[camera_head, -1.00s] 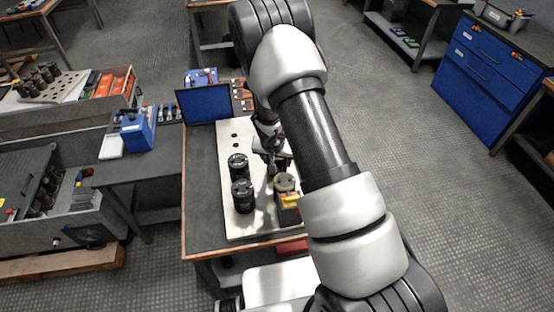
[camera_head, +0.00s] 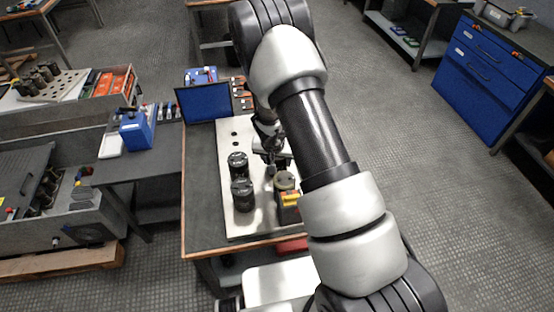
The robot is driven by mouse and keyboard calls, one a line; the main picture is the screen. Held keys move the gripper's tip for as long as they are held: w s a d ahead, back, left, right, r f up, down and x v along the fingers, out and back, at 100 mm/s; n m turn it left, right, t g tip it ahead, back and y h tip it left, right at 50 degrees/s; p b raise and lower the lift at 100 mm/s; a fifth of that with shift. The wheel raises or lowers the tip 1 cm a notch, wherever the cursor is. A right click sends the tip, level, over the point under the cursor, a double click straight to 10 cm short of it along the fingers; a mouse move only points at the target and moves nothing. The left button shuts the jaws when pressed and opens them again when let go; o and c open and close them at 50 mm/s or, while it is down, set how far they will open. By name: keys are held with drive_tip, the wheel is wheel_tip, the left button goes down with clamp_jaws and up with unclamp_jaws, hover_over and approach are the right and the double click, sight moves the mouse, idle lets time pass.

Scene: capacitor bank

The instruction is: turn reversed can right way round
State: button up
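Several dark cylindrical cans stand on a pale plate (camera_head: 228,152) on the workbench in the head camera view. One can (camera_head: 238,164) stands at the left, and a second can (camera_head: 242,194) stands just in front of it. A third can (camera_head: 284,181) stands to the right, with a yellow-and-dark block (camera_head: 290,200) in front of it. My gripper (camera_head: 271,170) points down above the plate, between the left cans and the right can. Its fingers are small and dark, partly hidden by my arm, and I cannot tell how far apart they are.
A blue panel (camera_head: 204,103) stands at the back left of the bench. A side bench with a blue box (camera_head: 137,132) is to the left. Open floor lies right of my arm.

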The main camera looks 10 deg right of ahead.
drive_tip(key=o, duration=1.6)
drive_tip(key=shift+c, duration=0.2)
drive_tip(key=p+v, duration=0.8)
drive_tip(key=v, duration=0.9)
drive_tip(key=shift+s+r, duration=0.15)
drive_tip(key=shift+s, duration=0.05)
drive_tip(key=s+a+r+n+t+y, duration=0.1)
drive_tip(key=s+a+r+y, duration=0.2)
drive_tip(key=r, duration=0.8)
drive_tip(key=s+a+r+n+y, duration=0.1)
drive_tip(key=s+a+r+y, duration=0.15)
drive_tip(key=r, duration=0.75)
drive_tip(key=s+d+r+h, duration=0.1)
drive_tip(key=s+d+r, duration=0.1)
drive_tip(key=s+r, duration=0.2)
drive_tip(key=s+d+r+n+h, duration=0.1)
drive_tip(key=s+d+r, duration=0.2)
drive_tip(key=s, duration=0.5)
drive_tip(key=s+d+r+n+h, duration=0.1)
drive_tip(key=s+d+r, duration=0.2)
drive_tip(key=s+r, duration=0.2)
drive_tip(key=shift+s+d+t+h, duration=0.15)
drive_tip(key=shift+s+t+h, duration=0.2)
drive_tip(key=shift+s, duration=0.25)
